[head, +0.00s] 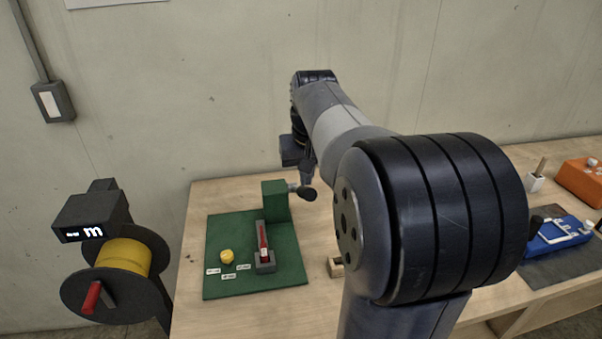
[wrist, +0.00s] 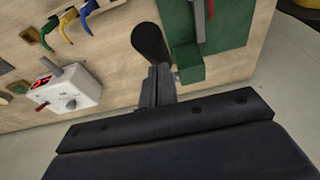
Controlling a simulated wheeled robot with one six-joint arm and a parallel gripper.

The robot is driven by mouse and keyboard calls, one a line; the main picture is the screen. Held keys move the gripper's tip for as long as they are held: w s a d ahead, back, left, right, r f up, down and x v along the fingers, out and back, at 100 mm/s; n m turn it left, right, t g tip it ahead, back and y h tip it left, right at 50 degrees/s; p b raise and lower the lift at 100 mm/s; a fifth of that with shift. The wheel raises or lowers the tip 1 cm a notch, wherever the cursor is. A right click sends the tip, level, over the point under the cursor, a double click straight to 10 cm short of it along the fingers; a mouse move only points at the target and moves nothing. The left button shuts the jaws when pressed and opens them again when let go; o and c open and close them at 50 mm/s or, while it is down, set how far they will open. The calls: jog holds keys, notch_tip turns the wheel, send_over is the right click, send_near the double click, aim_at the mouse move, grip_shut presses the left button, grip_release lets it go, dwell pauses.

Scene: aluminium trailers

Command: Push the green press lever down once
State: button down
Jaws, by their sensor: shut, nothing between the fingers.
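The green press (head: 275,201) is a green block standing at the back right of a green board on the wooden bench. Its short lever sticks out to the right and ends in a black knob (head: 308,194). In the wrist view the knob (wrist: 149,41) shows as a dark cylinder beside the green block (wrist: 188,62). My gripper (head: 306,180) is shut and empty, close to the knob. In the wrist view its fingertips (wrist: 160,68) overlap the knob's lower edge; I cannot tell whether they touch it.
The green board (head: 225,285) also carries a red-handled lever (head: 262,238) and a yellow button (head: 227,256). A yellow spool (head: 124,256) stands to the left. A blue device (head: 558,235) lies to the right. The wrist view shows a white box (wrist: 68,92) and coloured hooks (wrist: 67,15).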

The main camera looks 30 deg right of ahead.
jog(key=shift+w+p+v, duration=0.25)
jog(key=shift+p+v, duration=0.6)
jog(key=shift+v, duration=0.15)
jog(key=shift+w+p+v, duration=0.2)
jog(key=shift+p+v, duration=0.6)
jog(key=shift+v, duration=0.25)
jog(key=shift+d+r, duration=0.1)
